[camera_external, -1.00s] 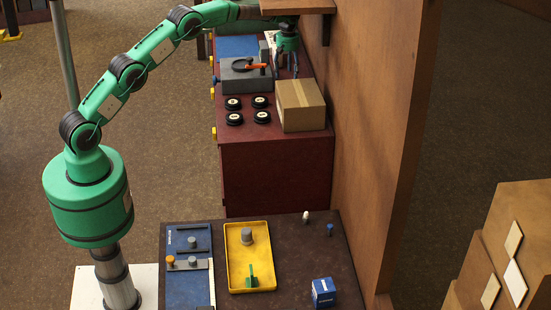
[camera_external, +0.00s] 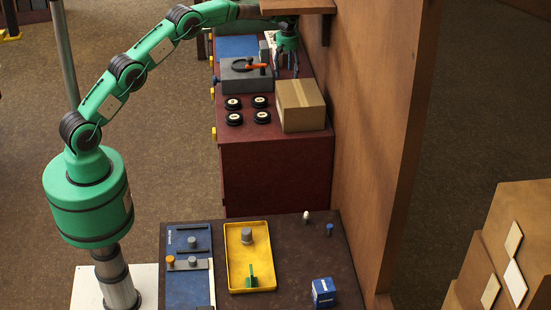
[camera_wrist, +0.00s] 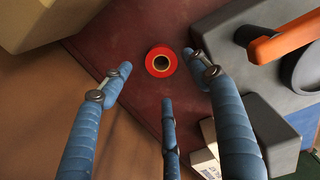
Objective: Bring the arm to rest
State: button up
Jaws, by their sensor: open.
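My green arm (camera_external: 126,72) reaches from its base at the left up to the back, over the dark red cabinet. My gripper (camera_external: 287,66) hangs over the far end of the cabinet top, partly hidden below a wooden shelf. In the wrist view my gripper (camera_wrist: 160,76) has three blue fingers spread apart with nothing between them.
The wooden shelf (camera_external: 297,6) and wooden wall (camera_external: 375,130) are close to my gripper. A cardboard box (camera_external: 301,105), black round pieces (camera_external: 261,101) and a grey block with an orange handle (camera_external: 240,80) stand on the cabinet. A yellow tray (camera_external: 236,268) lies on the near table.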

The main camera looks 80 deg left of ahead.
jog(key=shift+w+d+m+t+y+b, duration=0.2)
jog(key=shift+d+t+b, duration=0.1)
jog(key=shift+d+b, duration=0.25)
jog(key=shift+w+d+m+t+y+b, duration=0.1)
jog(key=shift+d+m+t+b, duration=0.15)
jog(key=shift+d+b, duration=0.25)
jog(key=s+d+r+t+y+b, duration=0.1)
jog(key=s+d+r+t+b, duration=0.15)
jog(key=d+r, duration=0.35)
jog(key=s+d+r+t+y+b, duration=0.1)
jog(key=s+d+r+t+y, duration=0.2)
jog(key=r, duration=0.5)
jog(key=s+d+r+m+h+b, duration=0.1)
jog(key=s+d+r+m, duration=0.2)
jog(key=s+d, duration=0.5)
jog(key=s+d+r+m+h+b, duration=0.1)
jog(key=s+d+r+m+b, duration=0.25)
jog(key=d, duration=0.85)
jog(key=s+d+f+m+h+b, duration=0.15)
jog(key=s+d+m, duration=0.35)
jog(key=s+d, duration=1.05)
jog(key=s+d+f+m+b, duration=0.1)
jog(key=s+d+f+m, duration=0.2)
jog(key=s, duration=0.7)
jog(key=s+d+f+m+g+h+b, duration=0.1)
jog(key=s+d+f+m, duration=0.2)
jog(key=s, duration=0.8)
notch_tip(320, 180, down, 2)
jog(key=shift+m, duration=0.9)
jog(key=shift+d, duration=0.1)
